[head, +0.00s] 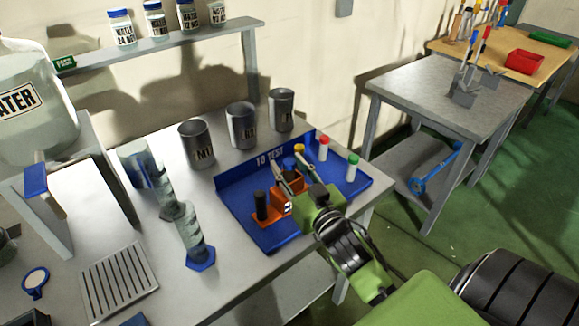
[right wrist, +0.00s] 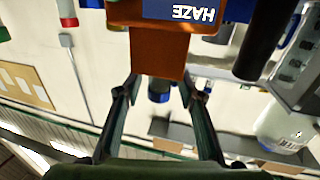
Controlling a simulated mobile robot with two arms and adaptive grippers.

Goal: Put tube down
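The blue tray marked "TO TEST" (head: 255,232) lies on the steel table. An orange block (head: 270,215) with a black cylinder (head: 261,204) stands in it; its "HAZE" label shows upside down in the right wrist view (right wrist: 180,12). Tubes with red (head: 323,148) and green (head: 352,168) caps stand upright behind. Blue and yellow caps show near my fingertips. My right gripper (head: 291,165) is low over the tray. Its fingers are spread, with the orange block at or beyond their tips in the right wrist view (right wrist: 160,84). I see no tube held. My left gripper is not in view.
Three grey metal cups (head: 241,126) stand behind the tray. A slotted grey plate (head: 118,284) lies at the front left. A second table (head: 440,88) is at the right, across a gap of green floor.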

